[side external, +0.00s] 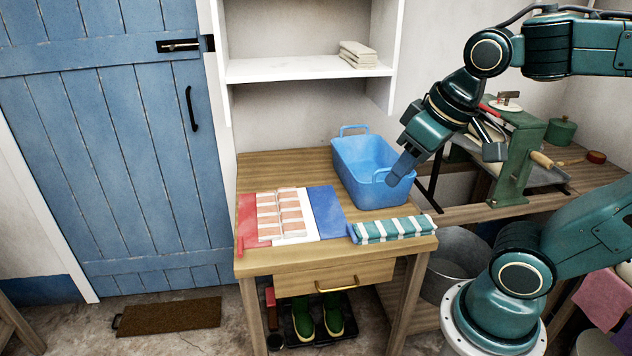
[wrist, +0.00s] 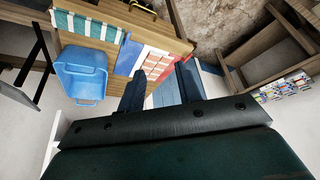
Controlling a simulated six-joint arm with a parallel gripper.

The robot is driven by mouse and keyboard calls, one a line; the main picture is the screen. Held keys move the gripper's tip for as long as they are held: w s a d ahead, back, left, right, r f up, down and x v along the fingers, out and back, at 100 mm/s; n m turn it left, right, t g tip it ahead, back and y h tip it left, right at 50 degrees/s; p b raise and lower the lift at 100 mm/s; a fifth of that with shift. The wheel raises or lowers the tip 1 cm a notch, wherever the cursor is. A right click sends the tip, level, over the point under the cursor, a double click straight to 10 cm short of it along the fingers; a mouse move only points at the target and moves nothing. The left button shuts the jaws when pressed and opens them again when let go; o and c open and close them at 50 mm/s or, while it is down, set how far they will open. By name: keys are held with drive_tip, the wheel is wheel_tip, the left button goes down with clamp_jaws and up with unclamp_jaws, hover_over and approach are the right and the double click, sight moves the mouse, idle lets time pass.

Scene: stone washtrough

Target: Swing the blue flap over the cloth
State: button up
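The blue flap (side external: 328,208) lies flat on the wooden table, on the right side of a folding board; it also shows in the wrist view (wrist: 129,59). The orange-and-white checked cloth (side external: 281,213) lies folded on the board's white middle panel, beside the flap and uncovered by it. A red flap (side external: 247,221) lies flat on the left. My gripper (side external: 447,162) is open and empty, raised above the right side of the table near the blue basket. In the wrist view its two fingers (wrist: 158,80) stand apart with nothing between them.
A blue basket (side external: 366,176) with raised handles stands behind and right of the blue flap. A rolled green-and-white striped towel (side external: 391,229) lies at the table's front right. A green mangle-like device (side external: 521,155) stands to the right. Bare wood (side external: 285,168) lies behind the board.

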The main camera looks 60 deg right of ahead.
drive_tip(key=shift+s+a+n+t, duration=0.15)
drive_tip(key=shift+s+a+n, duration=0.1)
drive_tip(key=shift+s, duration=0.35)
drive_tip(key=shift+s+a+n+t, duration=0.15)
drive_tip(key=shift+s+a+n, duration=0.1)
drive_tip(key=shift+s, duration=0.3)
drive_tip(key=shift+w+d, duration=0.1)
drive_tip(key=m+g+h, duration=0.1)
drive_tip(key=m+g, duration=0.6)
drive_tip(key=m, duration=0.2)
hover_over(353, 233)
drive_tip(key=w+a, duration=0.2)
wheel_tip(353, 233, down, 15)
drive_tip(key=shift+w, duration=0.15)
drive_tip(key=shift+s+d+f, duration=0.3)
drive_tip(key=shift+f, duration=1.95)
drive_tip(key=shift+s+d+f, duration=0.25)
drive_tip(key=shift+s+f, duration=0.1)
drive_tip(key=shift+f, duration=1.85)
drive_tip(key=shift+s+d+f, duration=0.3)
drive_tip(key=shift+f, duration=1.95)
drive_tip(key=shift+c, duration=0.4)
